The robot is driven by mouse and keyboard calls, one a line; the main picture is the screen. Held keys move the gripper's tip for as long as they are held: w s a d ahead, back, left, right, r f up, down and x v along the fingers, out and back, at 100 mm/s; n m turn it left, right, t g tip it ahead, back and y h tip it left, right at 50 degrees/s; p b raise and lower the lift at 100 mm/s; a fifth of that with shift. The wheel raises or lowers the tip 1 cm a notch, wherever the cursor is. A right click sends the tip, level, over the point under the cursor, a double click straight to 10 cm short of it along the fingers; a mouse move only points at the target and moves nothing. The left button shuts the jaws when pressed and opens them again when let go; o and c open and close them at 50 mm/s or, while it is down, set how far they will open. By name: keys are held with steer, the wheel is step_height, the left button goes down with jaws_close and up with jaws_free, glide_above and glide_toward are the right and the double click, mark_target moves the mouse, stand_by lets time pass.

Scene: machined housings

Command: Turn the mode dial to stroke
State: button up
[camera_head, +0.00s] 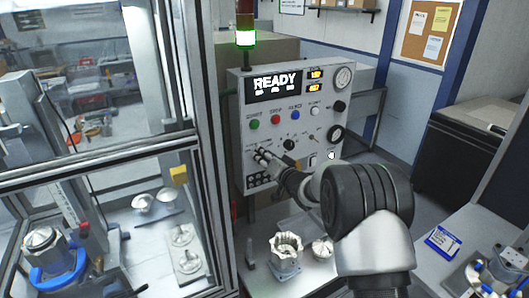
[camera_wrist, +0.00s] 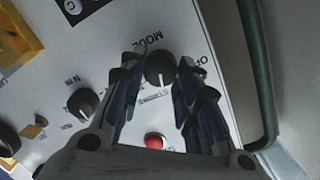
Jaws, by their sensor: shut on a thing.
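The mode dial (camera_wrist: 160,68) is a round black knob on the pale panel, with the word MODE printed beside it in the wrist view. Its white pointer line points down in that view, toward a small label I cannot read clearly. My gripper (camera_wrist: 158,75) has one dark finger on each side of the dial and is shut on it. In the head view my gripper (camera_head: 262,156) is at the lower left of the control panel (camera_head: 250,108) and hides the dial there.
A red button (camera_wrist: 155,141) and another black knob (camera_wrist: 83,103) are close to the fingers. The panel's display (camera_head: 277,84) reads READY, and the green light (camera_head: 246,38) is lit. A machined housing (camera_head: 286,252) stands on the bench below. A glass-sided enclosure frame (camera_head: 205,150) is close on the left.

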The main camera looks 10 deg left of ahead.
steer(key=shift+m+p, duration=0.3)
steer(key=shift+m, duration=0.2)
steer(key=o, duration=1.1)
steer(key=v, duration=1.2)
steer(key=shift+d, duration=0.15)
